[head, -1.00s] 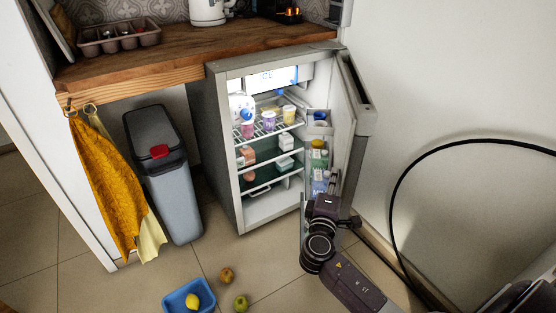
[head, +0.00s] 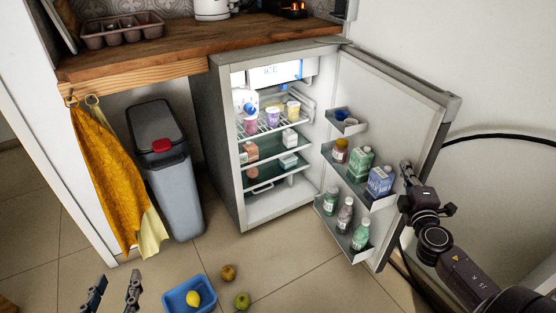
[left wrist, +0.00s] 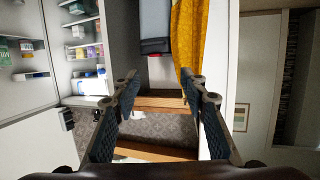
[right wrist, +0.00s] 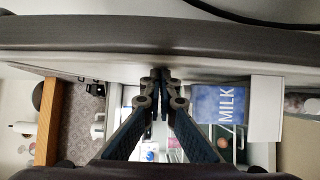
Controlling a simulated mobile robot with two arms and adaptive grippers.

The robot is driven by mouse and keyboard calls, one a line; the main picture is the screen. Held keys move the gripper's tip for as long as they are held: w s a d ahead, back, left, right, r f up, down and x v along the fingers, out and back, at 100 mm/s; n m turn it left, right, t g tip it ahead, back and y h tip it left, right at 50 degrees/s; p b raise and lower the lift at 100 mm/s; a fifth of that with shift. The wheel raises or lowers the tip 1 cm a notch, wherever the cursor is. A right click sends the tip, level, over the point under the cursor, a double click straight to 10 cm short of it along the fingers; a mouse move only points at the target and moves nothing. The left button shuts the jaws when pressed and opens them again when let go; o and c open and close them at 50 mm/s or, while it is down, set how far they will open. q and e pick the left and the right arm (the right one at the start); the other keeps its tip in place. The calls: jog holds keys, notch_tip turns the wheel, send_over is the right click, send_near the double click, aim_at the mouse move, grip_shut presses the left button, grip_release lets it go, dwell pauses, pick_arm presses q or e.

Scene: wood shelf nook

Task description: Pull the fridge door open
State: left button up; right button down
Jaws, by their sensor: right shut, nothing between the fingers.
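The fridge (head: 228,150) stands under the wooden counter with its door (head: 385,105) swung wide open to the right. Its lit shelves and the door racks with cartons and bottles show. My right gripper (head: 406,170) is at the door's free edge, on its inner side by the milk carton (head: 380,181). In the right wrist view the right gripper's fingertips (right wrist: 161,80) meet, with nothing between them, close to the door edge (right wrist: 150,35). My left gripper (head: 112,290) is open and empty at the lower left; its spread fingers also show in the left wrist view (left wrist: 161,92).
A grey bin (head: 168,170) and yellow cloths (head: 108,175) are left of the fridge. A blue tray (head: 183,298) with a lemon, and two loose fruits (head: 229,272), lie on the floor. The white wall (head: 505,80) is behind the door.

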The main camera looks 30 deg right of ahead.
jog(key=d, duration=0.2)
jog(key=d+b, duration=0.1)
jog(key=d, duration=0.2)
jog(key=shift+s+d, duration=0.3)
jog(key=shift+d, duration=0.05)
pick_arm(q)
notch_tip(320, 180, up, 10)
jog(key=w+d+t+h, duration=0.1)
jog(key=t, duration=0.4)
jog(key=shift+d+h, duration=0.3)
pick_arm(e)
jog(key=shift+d, duration=0.3)
pick_arm(q)
jog(key=shift+f, duration=0.1)
pick_arm(e)
jog(key=shift+a, duration=0.1)
